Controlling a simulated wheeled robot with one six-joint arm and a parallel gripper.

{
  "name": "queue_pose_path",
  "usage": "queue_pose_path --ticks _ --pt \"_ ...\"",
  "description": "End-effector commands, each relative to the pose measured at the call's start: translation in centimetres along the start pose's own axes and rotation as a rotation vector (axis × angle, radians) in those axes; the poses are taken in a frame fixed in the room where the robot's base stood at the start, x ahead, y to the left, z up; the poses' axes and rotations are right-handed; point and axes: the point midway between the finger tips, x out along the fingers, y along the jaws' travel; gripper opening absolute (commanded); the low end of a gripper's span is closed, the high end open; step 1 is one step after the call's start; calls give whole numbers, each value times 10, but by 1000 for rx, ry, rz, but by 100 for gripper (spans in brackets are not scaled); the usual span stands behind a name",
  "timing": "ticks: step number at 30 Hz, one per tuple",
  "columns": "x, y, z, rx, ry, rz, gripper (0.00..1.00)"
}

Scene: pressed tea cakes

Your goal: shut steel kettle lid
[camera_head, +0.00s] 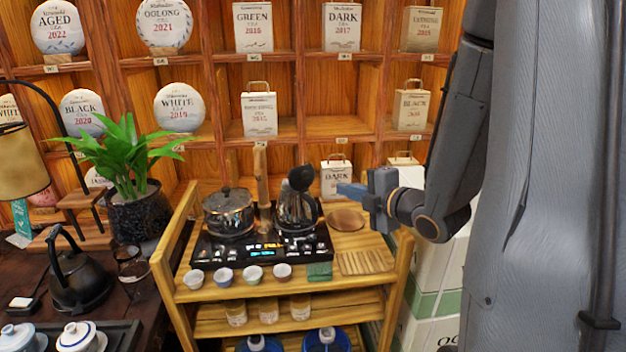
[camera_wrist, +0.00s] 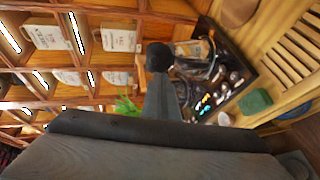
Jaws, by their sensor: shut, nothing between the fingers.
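The steel kettle (camera_head: 296,211) stands on the right part of the black tea stove on the wooden cart. Its dark lid (camera_head: 301,179) is open, tipped up above the kettle's mouth. My gripper (camera_head: 342,189) is shut and empty, just right of the raised lid, with a small gap that is hard to judge. In the wrist view the shut fingers (camera_wrist: 162,98) point toward a dark round shape that looks like the lid (camera_wrist: 160,57). The kettle body (camera_wrist: 200,68) is partly visible there beside it.
A glass pot (camera_head: 228,212) stands left of the kettle on the stove (camera_head: 262,250). Small cups (camera_head: 253,274) line the cart's front. A round wooden plate (camera_head: 346,220) and slatted board (camera_head: 366,263) lie right. A shelf with tea boxes (camera_head: 336,180) rises behind.

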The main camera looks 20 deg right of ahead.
Motion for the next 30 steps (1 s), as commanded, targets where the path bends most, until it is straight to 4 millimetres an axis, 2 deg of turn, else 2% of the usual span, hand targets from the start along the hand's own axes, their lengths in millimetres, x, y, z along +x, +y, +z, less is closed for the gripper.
queue_pose_path --ticks 5,15,30 --pt "-2 6 -2 -55 26 48 0" --pt "24 6 -4 -56 28 49 0" --pt "108 13 -6 -52 28 45 0"
